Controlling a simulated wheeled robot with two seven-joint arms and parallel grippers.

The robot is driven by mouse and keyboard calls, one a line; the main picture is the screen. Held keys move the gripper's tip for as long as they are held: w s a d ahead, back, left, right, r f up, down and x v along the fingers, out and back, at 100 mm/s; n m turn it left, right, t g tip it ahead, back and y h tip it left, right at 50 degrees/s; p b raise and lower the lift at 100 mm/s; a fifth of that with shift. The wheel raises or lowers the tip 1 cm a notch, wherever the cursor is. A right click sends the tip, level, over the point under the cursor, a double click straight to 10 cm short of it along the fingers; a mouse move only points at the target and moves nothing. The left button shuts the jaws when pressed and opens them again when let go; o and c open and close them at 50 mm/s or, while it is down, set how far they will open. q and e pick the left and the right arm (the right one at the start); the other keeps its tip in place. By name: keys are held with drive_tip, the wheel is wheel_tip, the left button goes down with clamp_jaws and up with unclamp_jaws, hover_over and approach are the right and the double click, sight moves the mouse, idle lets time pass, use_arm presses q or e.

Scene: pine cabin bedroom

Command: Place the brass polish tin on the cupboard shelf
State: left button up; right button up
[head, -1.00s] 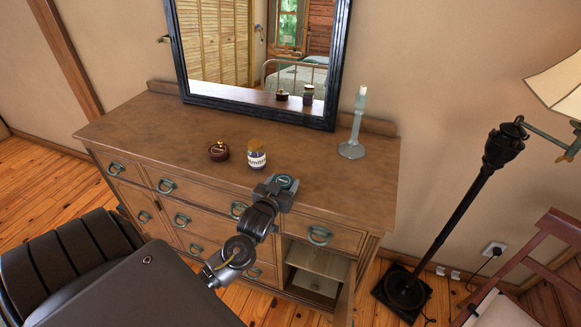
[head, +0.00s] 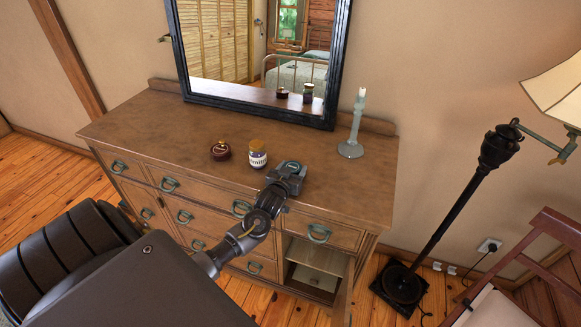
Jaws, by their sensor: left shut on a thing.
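The small dark tin with a teal-marked lid (head: 291,168), which I take to be the brass polish tin, is between the jaws of my left gripper (head: 289,173). My left gripper is shut on it, over the dresser top near its front edge. The jaws hide most of the tin's sides. I cannot tell whether it touches the wood. The open cupboard with its shelf (head: 316,257) is in the dresser's lower right, below and right of the gripper. Its door (head: 343,294) stands open toward me. My right gripper is not in view.
On the dresser top (head: 210,125) stand a dark red round pot (head: 221,150), a labelled jar (head: 257,155) close left of the gripper, and a candlestick (head: 352,135). A mirror (head: 333,70) stands behind. A floor lamp (head: 451,210) and a chair (head: 545,245) are at right.

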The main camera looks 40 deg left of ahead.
use_arm(q)
drive_tip(key=shift+f, duration=0.25)
drive_tip(key=o, duration=1.1)
drive_tip(key=shift+f+b, duration=0.15)
drive_tip(key=shift+b, duration=0.45)
drive_tip(key=v, duration=0.3)
drive_tip(key=b+v, duration=0.1)
drive_tip(key=v, duration=0.2)
drive_tip(key=b+v, duration=0.1)
drive_tip(key=v, duration=0.2)
drive_tip(key=shift+s+d+r, duration=0.25)
drive_tip(key=shift+r, duration=0.2)
drive_tip(key=shift+s+d+r+b, duration=0.15)
drive_tip(key=shift+s+b, duration=0.15)
drive_tip(key=shift+s, duration=0.25)
